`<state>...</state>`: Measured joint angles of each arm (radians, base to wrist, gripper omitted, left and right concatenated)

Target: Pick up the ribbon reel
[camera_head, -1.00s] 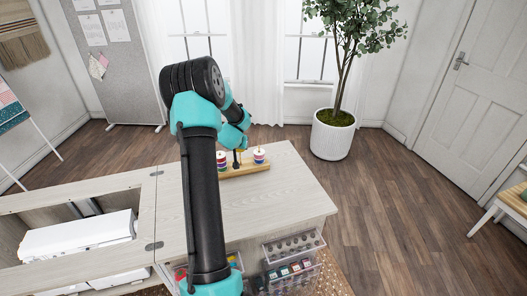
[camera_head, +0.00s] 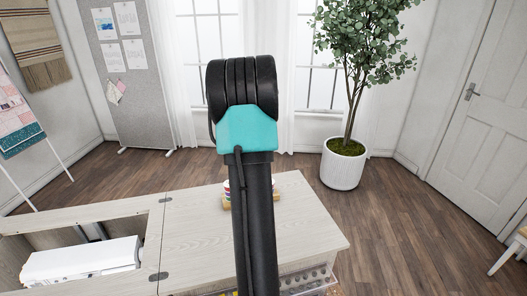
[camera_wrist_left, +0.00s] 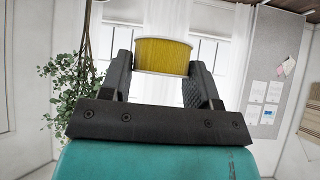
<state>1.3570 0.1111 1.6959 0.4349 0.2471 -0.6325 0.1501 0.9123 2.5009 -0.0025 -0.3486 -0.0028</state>
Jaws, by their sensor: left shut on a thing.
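A ribbon reel (camera_wrist_left: 162,57) with yellow ribbon and pale rims is in the left wrist view. My left gripper (camera_wrist_left: 161,68) is shut on it, one finger at each side. In the head view this gripper and the reel are hidden behind my own arm. Other striped reels (camera_head: 228,189) stand on a small wooden base (camera_head: 227,203) on the cabinet top, mostly covered by my arm. My right gripper is in neither view.
The pale wooden cabinet top (camera_head: 193,230) is largely bare. An open well at the left holds a white machine (camera_head: 82,260). Clear drawers (camera_head: 305,280) hang below the front edge. A potted tree (camera_head: 342,165) stands behind on the floor.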

